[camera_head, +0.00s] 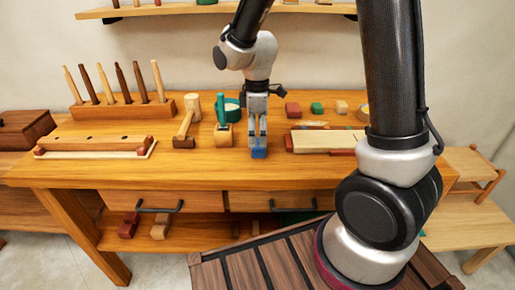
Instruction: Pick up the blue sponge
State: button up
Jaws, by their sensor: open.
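The blue sponge (259,154) is a small blue block on the wooden workbench, near its front edge at the middle of the picture. My gripper (258,143) points down right over the sponge, and its fingers cover part of it. The fingers look apart, with the sponge just below or between them; I cannot tell whether they touch it.
Light boards (325,140) lie to the right. Small coloured blocks (317,108) sit behind. A peg rack (122,107) stands at the back left.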

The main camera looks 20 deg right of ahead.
aim_at(258, 143)
jog(key=f, duration=0.4)
jog(key=shift+s+f, duration=0.2)
jog(key=shift+s, duration=0.05)
jog(key=c, duration=0.9)
jog(key=shift+c, duration=0.2)
notch_tip(258, 143, up, 10)
jog(key=shift+r, duration=0.1)
jog(key=shift+o, duration=0.3)
